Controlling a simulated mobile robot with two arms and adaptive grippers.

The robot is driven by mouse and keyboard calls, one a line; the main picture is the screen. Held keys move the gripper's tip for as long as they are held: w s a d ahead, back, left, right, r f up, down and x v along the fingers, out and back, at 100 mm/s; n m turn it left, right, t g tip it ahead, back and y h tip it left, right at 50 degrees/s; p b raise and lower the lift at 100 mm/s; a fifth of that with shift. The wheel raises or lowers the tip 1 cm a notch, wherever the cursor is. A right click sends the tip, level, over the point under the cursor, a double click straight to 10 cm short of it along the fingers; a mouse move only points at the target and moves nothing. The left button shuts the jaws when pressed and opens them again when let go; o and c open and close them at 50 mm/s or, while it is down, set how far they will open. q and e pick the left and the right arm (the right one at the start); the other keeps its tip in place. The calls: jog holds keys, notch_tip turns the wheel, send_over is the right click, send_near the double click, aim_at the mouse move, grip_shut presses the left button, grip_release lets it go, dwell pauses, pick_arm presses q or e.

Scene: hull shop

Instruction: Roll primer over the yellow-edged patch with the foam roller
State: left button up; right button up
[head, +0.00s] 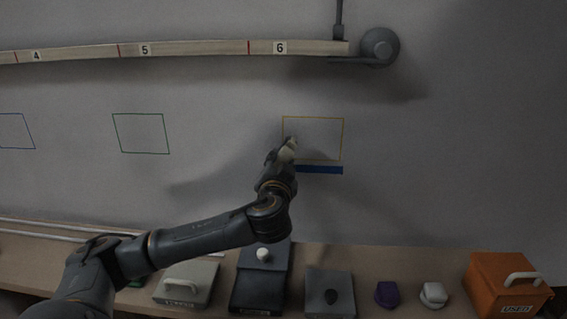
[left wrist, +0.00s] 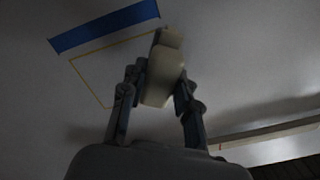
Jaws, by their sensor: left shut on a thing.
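The yellow-edged patch (head: 322,137) is a thin yellow outline on the grey wall, with a blue strip (head: 320,170) just below its lower edge. In the left wrist view the yellow outline (left wrist: 88,84) and the blue strip (left wrist: 105,27) show beside the gripper. My left gripper (head: 279,157) is at the patch's lower left corner. It is shut on a cream, rounded piece (left wrist: 160,82), apparently the foam roller, which also shows in the head view (head: 289,149). I cannot tell whether the roller touches the wall. The patch's inside looks plain grey. My right gripper is out of view.
A green-edged patch (head: 142,134) and a blue-edged patch (head: 15,131) lie left. A numbered rail (head: 200,49) ends at a grey round fitting (head: 379,46) above. The bench holds grey boxes, a purple item (head: 387,293), a white item (head: 433,294) and an orange "USED" box (head: 497,283).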

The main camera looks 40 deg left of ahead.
pick_arm(q)
jog(key=shift+w+a, duration=0.15)
jog(key=shift+w, duration=0.15)
jog(key=shift+w+a, duration=0.2)
jog(key=shift+w, duration=0.15)
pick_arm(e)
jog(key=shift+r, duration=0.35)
pick_arm(q)
jog(key=shift+w+a, duration=0.1)
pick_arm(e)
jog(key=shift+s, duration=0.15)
pick_arm(q)
jog(key=shift+w+d, duration=0.3)
jog(key=shift+d, duration=0.15)
jog(key=shift+w+d, duration=0.35)
jog(key=shift+d, duration=0.25)
jog(key=shift+w+d, duration=0.5)
jog(key=shift+d, duration=0.25)
jog(key=shift+w+d, duration=0.45)
jog(key=shift+d, duration=0.3)
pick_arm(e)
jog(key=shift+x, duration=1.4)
